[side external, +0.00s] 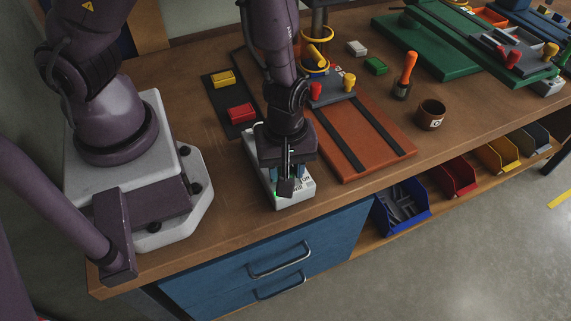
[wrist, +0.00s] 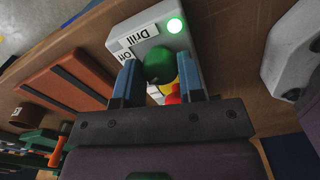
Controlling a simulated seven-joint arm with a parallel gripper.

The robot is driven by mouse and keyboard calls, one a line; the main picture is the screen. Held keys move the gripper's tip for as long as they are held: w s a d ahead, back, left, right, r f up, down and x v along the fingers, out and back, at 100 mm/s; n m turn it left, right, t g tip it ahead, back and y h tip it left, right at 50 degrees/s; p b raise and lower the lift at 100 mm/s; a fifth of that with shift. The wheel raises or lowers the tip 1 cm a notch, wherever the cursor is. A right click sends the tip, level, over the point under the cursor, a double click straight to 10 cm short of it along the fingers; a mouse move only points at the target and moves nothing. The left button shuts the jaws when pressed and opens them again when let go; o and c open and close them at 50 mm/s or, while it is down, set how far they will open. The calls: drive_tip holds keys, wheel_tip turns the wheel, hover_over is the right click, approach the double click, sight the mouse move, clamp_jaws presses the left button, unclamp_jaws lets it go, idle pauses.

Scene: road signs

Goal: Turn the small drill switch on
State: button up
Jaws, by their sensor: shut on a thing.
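The small drill switch is a white box (side external: 296,203) at the table's front edge, labelled "Drill" in the wrist view (wrist: 150,40). A round green light (wrist: 174,25) on it is lit, and a green glow also shows in the side view. My gripper (side external: 290,182) points down over the box. In the wrist view, its blue-padded fingers (wrist: 158,75) stand on either side of a round green knob (wrist: 158,65) and are shut on it. Yellow and red parts show behind the knob. The fingers hide part of the box and its "Off" label.
A yellow block (side external: 222,79) and a red block (side external: 241,113) lie on a dark strip behind the box. An orange board with dark rails (side external: 375,135) lies to the right, with a brown mug (side external: 430,115) beyond. Blue drawers (side external: 265,265) are below the front edge.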

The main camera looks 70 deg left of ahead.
drive_tip(key=shift+n, duration=0.6)
drive_tip(key=o, duration=0.6)
drive_tip(key=shift+o, duration=0.2)
wheel_tip(320, 180, up, 13)
idle(0.4)
drive_tip(key=shift+r, duration=0.1)
